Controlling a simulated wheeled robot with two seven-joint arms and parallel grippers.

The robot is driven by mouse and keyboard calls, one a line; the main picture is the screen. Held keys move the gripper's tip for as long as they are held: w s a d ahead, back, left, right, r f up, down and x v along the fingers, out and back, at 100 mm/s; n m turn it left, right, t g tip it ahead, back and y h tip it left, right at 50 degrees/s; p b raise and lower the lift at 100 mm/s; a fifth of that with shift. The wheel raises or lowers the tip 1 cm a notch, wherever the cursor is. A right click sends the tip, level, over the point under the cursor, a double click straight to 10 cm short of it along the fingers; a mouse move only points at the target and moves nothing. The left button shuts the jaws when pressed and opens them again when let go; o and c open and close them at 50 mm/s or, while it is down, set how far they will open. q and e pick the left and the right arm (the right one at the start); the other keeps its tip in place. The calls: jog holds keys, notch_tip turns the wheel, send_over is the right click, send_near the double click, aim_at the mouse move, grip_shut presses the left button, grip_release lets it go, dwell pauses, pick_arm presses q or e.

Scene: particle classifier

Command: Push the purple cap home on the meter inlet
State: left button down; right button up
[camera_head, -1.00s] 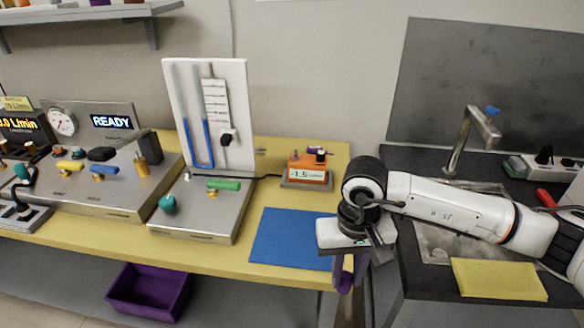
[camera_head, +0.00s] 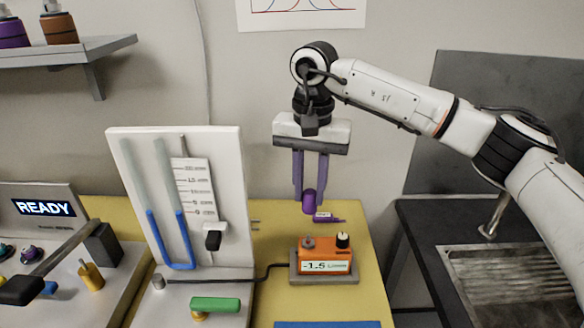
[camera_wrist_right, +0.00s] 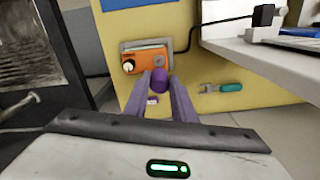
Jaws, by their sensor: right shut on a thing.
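My right gripper (camera_head: 310,182) points down with its purple-grey fingers shut on the purple cap (camera_head: 309,200). The cap shows between the fingertips, also in the right wrist view (camera_wrist_right: 160,82). The orange meter (camera_head: 325,262) sits on a grey base on the yellow table and its display reads -1.5. A grey stub (camera_head: 309,242), which looks like the inlet, stands on its top left, beside a black-and-cream knob (camera_head: 342,240). In the head view the cap appears above the stub, with a gap between them; their depth offset is unclear. My left gripper is not in view.
A white manometer board (camera_head: 185,195) with blue tubes stands left of the meter. A black cable runs to the meter. A small purple item with a white label (camera_head: 325,217) lies behind it. A blue mat (camera_head: 330,324) is in front. A sink (camera_head: 500,280) is at right.

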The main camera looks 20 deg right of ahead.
aim_at(309, 214)
jog(key=shift+r, duration=0.1)
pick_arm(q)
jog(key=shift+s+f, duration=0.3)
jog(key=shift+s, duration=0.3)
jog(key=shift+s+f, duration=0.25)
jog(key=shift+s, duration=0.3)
pick_arm(e)
jog(key=shift+s, duration=0.25)
